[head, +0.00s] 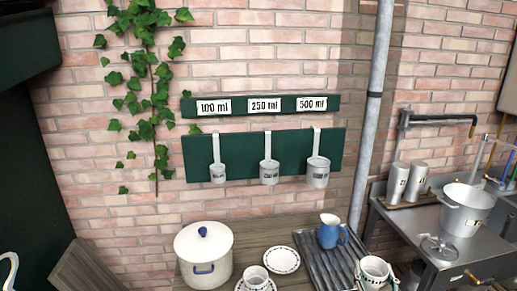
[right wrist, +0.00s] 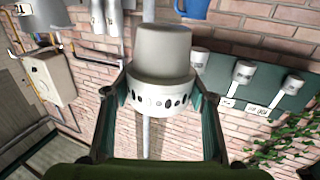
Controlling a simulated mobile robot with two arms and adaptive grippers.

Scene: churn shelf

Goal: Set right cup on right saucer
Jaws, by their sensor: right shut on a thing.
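A white cup (right wrist: 160,75) with a dark patterned band is between the fingers of my right gripper (right wrist: 161,97), which is shut on it. In the head view, this cup (head: 373,269) is over the right end of the ribbed drainboard, near the bottom edge. The right saucer (head: 283,260), white with a dark dotted rim, lies bare on the wooden counter, left of the held cup and apart from it. Another white cup (head: 255,275) stands on the left saucer (head: 241,286), partly cut off by the frame.
A white lidded pot (head: 204,258) stands left of the saucers. A grey pipe (head: 373,110) runs up the wall. Measuring cups hang above the counter. A steel bench (head: 430,225) is at right.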

